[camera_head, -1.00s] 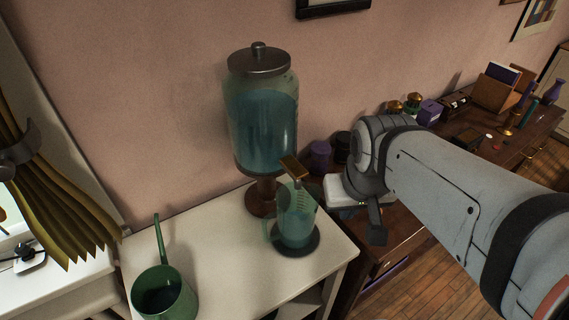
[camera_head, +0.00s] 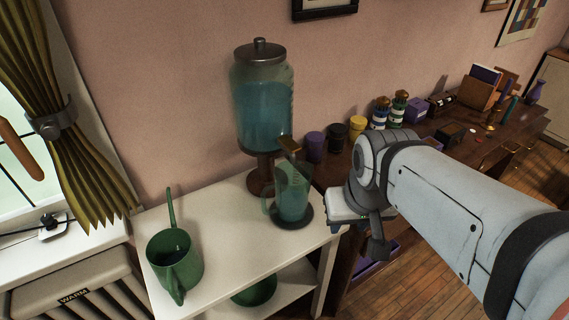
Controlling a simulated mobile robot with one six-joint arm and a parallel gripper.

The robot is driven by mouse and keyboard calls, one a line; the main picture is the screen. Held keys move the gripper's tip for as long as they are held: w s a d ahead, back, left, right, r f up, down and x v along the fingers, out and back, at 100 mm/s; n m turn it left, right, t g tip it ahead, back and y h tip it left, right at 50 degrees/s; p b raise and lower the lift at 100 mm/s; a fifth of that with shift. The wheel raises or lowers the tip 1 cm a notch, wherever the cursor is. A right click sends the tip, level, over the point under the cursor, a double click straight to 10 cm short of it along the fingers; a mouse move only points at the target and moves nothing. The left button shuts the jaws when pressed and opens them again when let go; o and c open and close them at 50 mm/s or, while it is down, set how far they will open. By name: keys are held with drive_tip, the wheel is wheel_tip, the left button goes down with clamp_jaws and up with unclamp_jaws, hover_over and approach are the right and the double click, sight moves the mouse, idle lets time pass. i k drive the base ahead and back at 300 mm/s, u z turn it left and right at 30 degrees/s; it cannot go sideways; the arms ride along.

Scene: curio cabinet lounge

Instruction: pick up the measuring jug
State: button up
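The measuring jug (camera_head: 293,192) is clear and greenish with marks on its side and a handle at its left. It stands upright on a dark round coaster (camera_head: 291,220) on the white table. The brass tap (camera_head: 289,146) of a large glass dispenser (camera_head: 263,105) is right above it. Liquid seems to show inside the jug, but its level is unclear. My gripper (camera_head: 360,222) is right of the jug, apart from it in the picture, at the end of my white arm. My wrist partly hides its fingers, so their opening cannot be judged.
A green watering can (camera_head: 175,263) stands on the white table (camera_head: 222,220) at the left. A green bowl (camera_head: 256,291) is on the shelf below. Several jars, including a yellow one (camera_head: 357,127), line the dark desk (camera_head: 443,147) behind my arm. A curtain (camera_head: 65,115) hangs far left.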

sight(285, 196)
drive_tip(key=u, duration=0.2)
drive_tip(key=k, duration=0.1)
drive_tip(key=z, duration=2.25)
drive_tip(key=k, duration=1.7)
drive_tip(key=u, duration=0.7)
drive_tip(key=i, duration=1)
